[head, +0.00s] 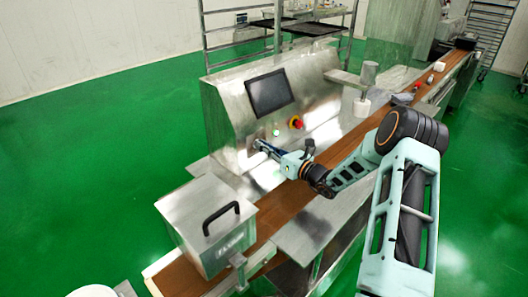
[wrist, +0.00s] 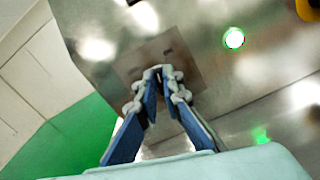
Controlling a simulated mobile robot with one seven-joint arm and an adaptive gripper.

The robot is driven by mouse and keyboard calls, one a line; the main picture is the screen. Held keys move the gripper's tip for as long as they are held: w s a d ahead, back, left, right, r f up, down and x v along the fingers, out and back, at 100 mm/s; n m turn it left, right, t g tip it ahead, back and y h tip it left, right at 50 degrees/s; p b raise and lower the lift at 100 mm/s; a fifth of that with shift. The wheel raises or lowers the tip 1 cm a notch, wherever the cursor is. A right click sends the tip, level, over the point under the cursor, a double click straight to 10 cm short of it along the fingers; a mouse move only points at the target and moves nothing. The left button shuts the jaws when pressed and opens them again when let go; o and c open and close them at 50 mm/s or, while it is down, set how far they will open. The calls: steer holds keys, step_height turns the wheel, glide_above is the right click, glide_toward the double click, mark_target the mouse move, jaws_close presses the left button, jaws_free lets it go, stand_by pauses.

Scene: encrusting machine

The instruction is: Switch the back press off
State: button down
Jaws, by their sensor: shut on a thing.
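The machine's steel front panel (head: 240,110) carries a small brownish plate (wrist: 190,68), seen in the wrist view, with short dark marks near its top. My gripper (head: 260,145) reaches this panel at its lower left. In the wrist view, the blue fingers of my gripper (wrist: 158,78) converge at the plate and are shut on a small switch there. The fingertips hide the switch, so its position cannot be read. Which press it belongs to cannot be told.
A lit green button (wrist: 233,38) and a red emergency stop (head: 296,123) on yellow sit right of my gripper. A dark screen (head: 269,92) is above. A brown conveyor belt (head: 290,198) runs below. A steel box (head: 200,215) with a black handle stands at front left.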

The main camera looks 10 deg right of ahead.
steer(key=n+b, duration=1.1)
steer(key=b, duration=0.2)
steer(key=shift+s+a+f+n, duration=0.1)
steer(key=shift+s+a+n, duration=0.1)
steer(key=shift+n, duration=0.2)
steer(key=c, duration=2.1)
jaws_free()
